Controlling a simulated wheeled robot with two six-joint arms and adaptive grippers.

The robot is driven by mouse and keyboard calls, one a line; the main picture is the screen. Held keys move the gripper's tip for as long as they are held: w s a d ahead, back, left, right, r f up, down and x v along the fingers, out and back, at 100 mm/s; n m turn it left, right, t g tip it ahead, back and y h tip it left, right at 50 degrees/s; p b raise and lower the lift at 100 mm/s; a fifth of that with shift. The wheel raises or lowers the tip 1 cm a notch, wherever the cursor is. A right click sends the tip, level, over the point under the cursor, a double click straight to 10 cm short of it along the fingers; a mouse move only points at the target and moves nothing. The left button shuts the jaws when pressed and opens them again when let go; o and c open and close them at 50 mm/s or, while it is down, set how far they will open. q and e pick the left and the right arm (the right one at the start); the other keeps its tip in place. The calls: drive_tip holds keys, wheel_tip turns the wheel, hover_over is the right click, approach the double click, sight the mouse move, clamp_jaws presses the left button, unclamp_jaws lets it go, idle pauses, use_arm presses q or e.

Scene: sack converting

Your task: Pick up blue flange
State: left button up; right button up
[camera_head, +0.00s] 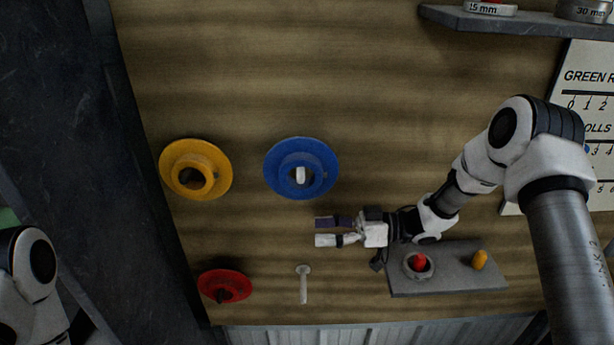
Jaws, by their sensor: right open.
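The blue flange (285,163) is a round disc with a raised hub and a central hole, in the upper middle of the wooden board. A pale peg shows inside its hole. My right gripper (318,231) is open and empty, below and slightly right of the blue flange and apart from it. Its fingers point left. My left gripper is out of view; only part of my left arm shows at the lower left edge.
A yellow flange (219,163) is left of the blue one, and a red flange (232,274) sits lower left. A bare pale peg (303,285) is below my right gripper. A grey plate (440,277) carries a red button and an orange knob. A dark shelf (530,25) is at upper right.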

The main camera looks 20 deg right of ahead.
sight(308, 185)
drive_tip(key=d+r+n, duration=0.1)
drive_tip(key=r, duration=0.2)
drive_tip(key=d+r+n, duration=0.1)
drive_tip(key=d+r, duration=0.1)
drive_tip(key=r, duration=0.1)
drive_tip(key=d+r, duration=0.1)
drive_tip(key=r, duration=0.3)
drive_tip(key=shift+w+d+n+y, duration=0.2)
drive_tip(key=shift+w+n+y, duration=0.15)
drive_tip(key=shift+n+y, duration=0.05)
drive_tip(key=p+x, duration=0.1)
drive_tip(key=x, duration=0.1)
drive_tip(key=p+x, duration=0.1)
drive_tip(key=x, duration=0.2)
drive_tip(key=p+x, duration=0.2)
drive_tip(key=x, duration=0.1)
drive_tip(key=shift+w+d, duration=0.1)
drive_tip(key=shift+w, duration=0.15)
drive_tip(key=shift+w+f, duration=0.1)
drive_tip(key=shift+f, duration=0.05)
drive_tip(key=shift+d, duration=0.15)
clamp_jaws()
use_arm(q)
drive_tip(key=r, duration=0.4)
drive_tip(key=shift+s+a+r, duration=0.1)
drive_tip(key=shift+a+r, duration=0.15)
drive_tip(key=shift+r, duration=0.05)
use_arm(e)
drive_tip(key=shift+w, duration=0.1)
